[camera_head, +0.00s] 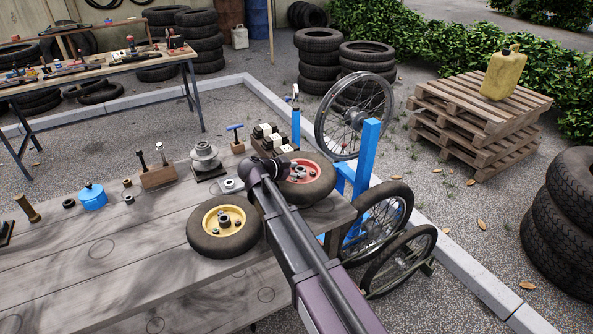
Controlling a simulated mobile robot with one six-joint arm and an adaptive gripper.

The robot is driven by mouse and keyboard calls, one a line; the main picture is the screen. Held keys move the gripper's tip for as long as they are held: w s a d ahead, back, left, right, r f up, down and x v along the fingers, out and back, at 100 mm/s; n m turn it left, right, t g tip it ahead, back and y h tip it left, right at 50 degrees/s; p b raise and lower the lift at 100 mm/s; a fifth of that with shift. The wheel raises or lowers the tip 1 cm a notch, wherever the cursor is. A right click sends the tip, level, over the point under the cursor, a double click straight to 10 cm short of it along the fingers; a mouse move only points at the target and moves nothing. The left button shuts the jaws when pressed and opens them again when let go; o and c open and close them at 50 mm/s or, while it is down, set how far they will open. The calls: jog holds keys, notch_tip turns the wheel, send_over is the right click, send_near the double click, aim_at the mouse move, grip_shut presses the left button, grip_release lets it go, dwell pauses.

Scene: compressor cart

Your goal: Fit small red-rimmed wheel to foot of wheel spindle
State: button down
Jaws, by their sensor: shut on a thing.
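The small red-rimmed wheel (318,172), with a dark tyre, shows at the right end of the grey workbench. My gripper (293,169) is at its rim and hub, shut on it. My dark wrist and arm cover the wheel's left part, and the fingers are mostly hidden. I cannot tell whether the wheel touches the bench. A yellow-rimmed wheel (208,217) lies flat just left of my arm. I cannot surely make out the wheel spindle; a grey stepped metal piece (204,158) stands on a dark base further back.
The workbench (60,265) is clear at the front left. A blue stand (368,150) and spoked wheels (398,262) crowd the right end.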

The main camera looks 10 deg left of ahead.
aim_at(281, 183)
jog(key=shift+f+b, duration=2.55)
dwell(0.9)
jog(key=shift+c, duration=0.4)
grip_release()
jog(key=shift+o, duration=0.4)
jog(key=shift+s+r, duration=0.1)
jog(key=shift+p+v, duration=0.55)
jog(key=shift+v, duration=0.4)
jog(key=shift+p+v, duration=1.05)
jog(key=shift+v, duration=1.4)
jog(key=shift+s, duration=0.1)
